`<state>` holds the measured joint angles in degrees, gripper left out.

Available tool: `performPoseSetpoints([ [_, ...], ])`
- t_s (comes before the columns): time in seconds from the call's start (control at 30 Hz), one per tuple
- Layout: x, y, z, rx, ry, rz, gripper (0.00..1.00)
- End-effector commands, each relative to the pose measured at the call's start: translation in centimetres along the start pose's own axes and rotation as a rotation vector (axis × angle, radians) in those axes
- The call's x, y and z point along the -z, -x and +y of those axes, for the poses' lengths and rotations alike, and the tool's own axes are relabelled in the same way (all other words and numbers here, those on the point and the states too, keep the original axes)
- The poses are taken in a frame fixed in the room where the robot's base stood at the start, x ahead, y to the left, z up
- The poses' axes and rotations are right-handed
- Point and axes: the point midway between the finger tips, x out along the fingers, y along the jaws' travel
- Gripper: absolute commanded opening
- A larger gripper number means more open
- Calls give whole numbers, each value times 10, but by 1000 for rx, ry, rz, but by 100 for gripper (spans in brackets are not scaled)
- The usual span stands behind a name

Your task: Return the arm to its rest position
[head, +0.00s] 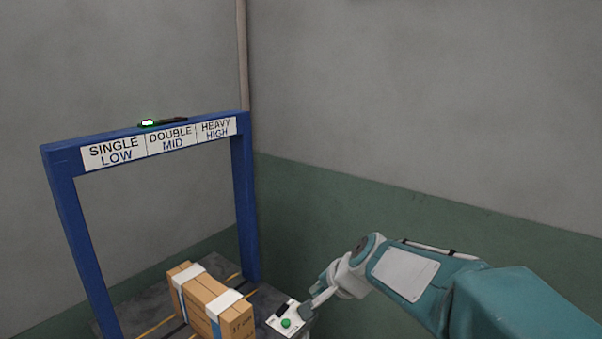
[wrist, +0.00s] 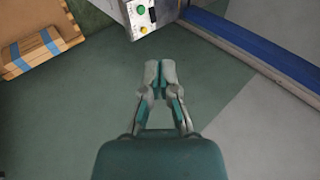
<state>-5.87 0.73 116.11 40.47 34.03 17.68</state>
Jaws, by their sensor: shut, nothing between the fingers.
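My gripper (head: 318,292) is at the lower middle of the head view, at the end of my teal arm, which reaches in from the right. It is just right of a control box (head: 287,320) with a green button. In the wrist view my gripper (wrist: 160,68) has its fingers together, empty, over the green floor. The control box (wrist: 143,17) shows beyond the fingertips there, with a visible gap of floor between. In the head view I cannot tell whether they touch.
A blue gate frame (head: 70,200) with a sign reading SINGLE LOW, DOUBLE MID, HEAVY HIGH (head: 160,142) stands at left. A green light (head: 148,123) glows on top. A strapped cardboard box (head: 212,300) stands on the conveyor (head: 218,264). Walls close off the back. Floor is clear below the gripper.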

Motion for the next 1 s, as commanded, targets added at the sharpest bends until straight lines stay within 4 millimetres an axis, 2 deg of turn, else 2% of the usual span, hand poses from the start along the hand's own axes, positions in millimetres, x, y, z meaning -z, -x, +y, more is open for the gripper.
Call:
performPoseSetpoints([
  [0.03,-7,20,8,-14,61,9,0],
  [0.2,-32,71,42,-93,269,27,0],
  [0.37,-55,112,81,-184,452,48,0],
  [0.5,-74,143,120,-280,601,66,0],
  [0.6,-86,160,146,-349,692,77,0],
  [0.73,-95,173,171,-417,768,85,0],
  [0.83,-98,178,179,-442,794,86,0],
  [1.0,-98,178,181,-448,800,85,0],
])
